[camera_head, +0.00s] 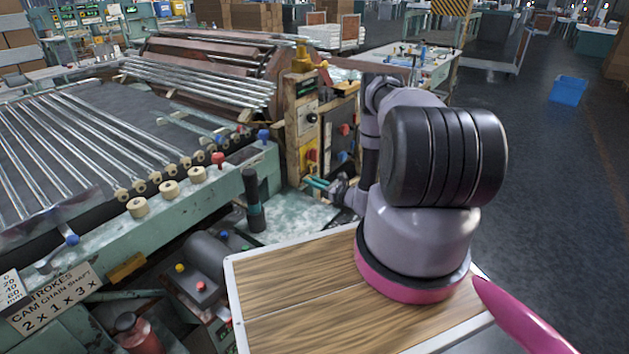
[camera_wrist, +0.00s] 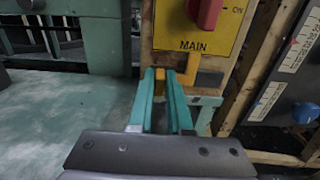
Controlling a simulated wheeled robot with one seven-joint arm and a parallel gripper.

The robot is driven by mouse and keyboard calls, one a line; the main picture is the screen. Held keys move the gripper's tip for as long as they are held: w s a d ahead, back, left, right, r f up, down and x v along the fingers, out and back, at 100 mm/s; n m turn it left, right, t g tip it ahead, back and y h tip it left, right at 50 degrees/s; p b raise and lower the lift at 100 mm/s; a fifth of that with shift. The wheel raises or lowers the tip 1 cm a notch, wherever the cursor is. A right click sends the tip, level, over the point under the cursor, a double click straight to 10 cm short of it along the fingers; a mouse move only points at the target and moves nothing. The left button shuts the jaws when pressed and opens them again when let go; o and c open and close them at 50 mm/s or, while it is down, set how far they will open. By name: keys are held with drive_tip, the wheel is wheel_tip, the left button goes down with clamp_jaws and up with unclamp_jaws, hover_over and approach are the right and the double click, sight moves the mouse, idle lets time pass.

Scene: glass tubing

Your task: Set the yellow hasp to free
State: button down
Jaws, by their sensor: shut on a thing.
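The yellow hasp (camera_wrist: 160,76) is small and sits just below a yellow plate (camera_wrist: 195,25) marked MAIN. My gripper (camera_wrist: 160,74) has its two teal fingers pointing up to it, with yellow showing between the tips; they are shut on it. More orange-yellow metal shows just right of the fingers, partly hidden by them. A red rotary knob (camera_wrist: 205,12) is on the plate, with ON lettered at its right. In the head view my gripper (camera_head: 306,182) reaches left to the foot of the control cabinet (camera_head: 300,125); the hasp is too small to tell there.
A blue knob (camera_wrist: 304,112) and white scale strips are right of the plate. A green bench (camera_head: 285,215) lies below the gripper, with a dark upright post (camera_head: 254,200) to its left. Glass tubes (camera_head: 110,125) lie on the conveyor at left.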

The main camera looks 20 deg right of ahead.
drive_tip(key=c, duration=0.8)
unclamp_jaws()
drive_tip(key=shift+s+a, duration=0.15)
drive_tip(key=shift+c, duration=0.2)
drive_tip(key=v, duration=1)
drive_tip(key=shift+s+d, duration=0.25)
drive_tip(key=shift+s, duration=0.05)
drive_tip(key=shift+f, duration=0.1)
